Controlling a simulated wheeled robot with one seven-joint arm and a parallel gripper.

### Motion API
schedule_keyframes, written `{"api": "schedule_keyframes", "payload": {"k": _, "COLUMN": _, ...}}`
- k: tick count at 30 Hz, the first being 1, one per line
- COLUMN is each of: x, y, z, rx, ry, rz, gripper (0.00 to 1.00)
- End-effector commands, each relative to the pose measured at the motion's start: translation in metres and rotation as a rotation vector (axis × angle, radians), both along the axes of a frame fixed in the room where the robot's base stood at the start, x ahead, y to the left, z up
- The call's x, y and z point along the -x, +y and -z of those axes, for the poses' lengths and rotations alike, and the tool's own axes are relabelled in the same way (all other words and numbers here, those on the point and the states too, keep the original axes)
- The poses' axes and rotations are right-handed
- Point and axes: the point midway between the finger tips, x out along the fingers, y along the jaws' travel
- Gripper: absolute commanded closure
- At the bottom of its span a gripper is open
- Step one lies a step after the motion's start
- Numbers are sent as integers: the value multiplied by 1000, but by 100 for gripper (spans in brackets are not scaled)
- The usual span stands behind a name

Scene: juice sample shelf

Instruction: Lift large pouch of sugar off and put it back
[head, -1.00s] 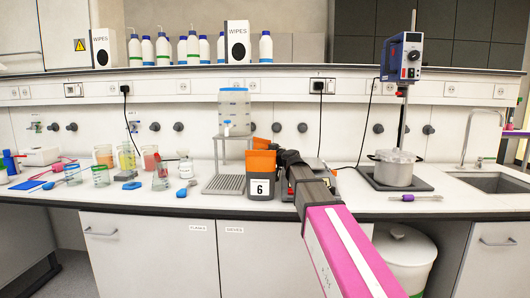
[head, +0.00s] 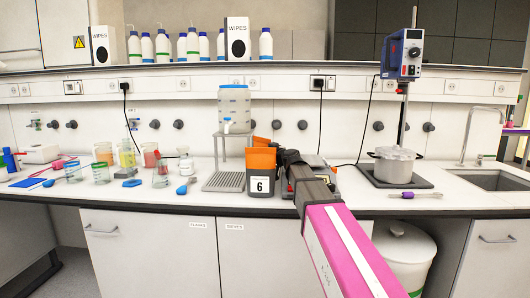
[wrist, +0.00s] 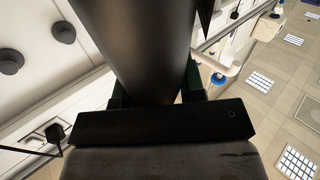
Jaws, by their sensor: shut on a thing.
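My gripper (head: 286,160) is at the end of my black and pink arm, over the middle of the bench. In the wrist view, a smooth dark body (wrist: 140,40) fills the space between the dark green fingers (wrist: 155,92), and the gripper is shut on it. It appears to be the large pouch of sugar; no label on it shows. In the head view my arm hides most of what is held. Just left of the gripper is a dark container with a white "6" label (head: 260,185) and orange parts (head: 262,158) at its top.
A dark device (head: 325,180) stands behind my gripper. A dispenser on a stand (head: 233,110) is at left, with several jars (head: 127,160) beyond. A stirrer (head: 401,55) over a metal pot (head: 394,165) and a sink (head: 498,180) are at right.

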Motion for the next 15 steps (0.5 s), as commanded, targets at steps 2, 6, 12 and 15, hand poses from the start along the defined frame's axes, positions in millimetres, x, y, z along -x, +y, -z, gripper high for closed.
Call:
{"api": "schedule_keyframes", "payload": {"k": 2, "x": 0, "y": 0, "z": 1, "rx": -2, "ry": -1, "rz": 1, "gripper": 100}}
{"api": "schedule_keyframes", "payload": {"k": 6, "x": 0, "y": 0, "z": 1, "rx": -2, "ry": -1, "rz": 1, "gripper": 37}}
{"api": "schedule_keyframes", "payload": {"k": 12, "x": 0, "y": 0, "z": 2, "rx": -1, "ry": -1, "rz": 0, "gripper": 33}}
{"api": "schedule_keyframes", "payload": {"k": 15, "x": 0, "y": 0, "z": 2, "rx": 1, "ry": 0, "rz": -1, "gripper": 33}}
